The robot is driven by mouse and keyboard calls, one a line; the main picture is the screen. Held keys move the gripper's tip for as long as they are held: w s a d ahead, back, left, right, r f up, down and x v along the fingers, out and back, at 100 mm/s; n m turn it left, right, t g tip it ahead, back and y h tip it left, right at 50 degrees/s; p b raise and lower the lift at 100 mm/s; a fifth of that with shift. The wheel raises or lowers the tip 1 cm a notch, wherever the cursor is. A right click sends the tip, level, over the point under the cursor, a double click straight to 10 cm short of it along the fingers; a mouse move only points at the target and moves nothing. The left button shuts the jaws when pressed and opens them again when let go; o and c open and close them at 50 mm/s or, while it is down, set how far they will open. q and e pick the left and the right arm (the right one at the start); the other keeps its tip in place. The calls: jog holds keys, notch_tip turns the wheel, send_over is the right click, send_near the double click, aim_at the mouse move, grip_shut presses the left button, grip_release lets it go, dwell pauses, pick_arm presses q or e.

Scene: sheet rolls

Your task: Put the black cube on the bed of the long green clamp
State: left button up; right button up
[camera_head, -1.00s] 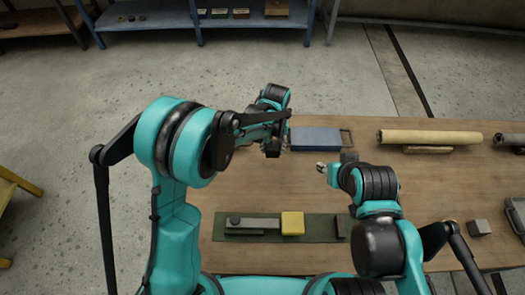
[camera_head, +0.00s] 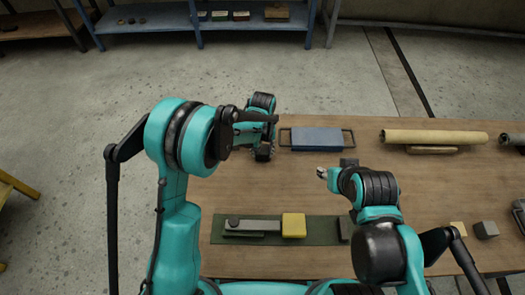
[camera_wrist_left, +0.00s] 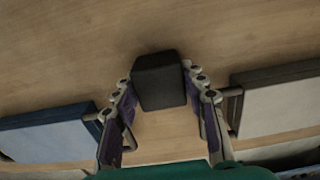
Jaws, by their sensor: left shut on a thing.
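The black cube (camera_wrist_left: 160,80) is between the fingers of my left gripper (camera_wrist_left: 160,92) in the left wrist view, with bare wood behind it. My left gripper (camera_head: 262,152) is over the table's far left part in the head view, where the cube cannot be made out. A long dark green base (camera_head: 270,240) near the table's front edge appears to be the green clamp. It carries a grey bar (camera_head: 255,226), a yellow block (camera_head: 294,225) and a dark block (camera_head: 346,229) at its right end. My right gripper (camera_head: 326,173) is over the table's middle; its opening is unclear.
A blue block with end handles (camera_head: 317,139) lies right of my left gripper. A tan roll (camera_head: 435,137) lies farther right. Bare wood (camera_head: 265,185) lies between left gripper and green base.

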pick_arm(q)
jog(key=o, duration=1.2)
jog(key=shift+f, duration=0.1)
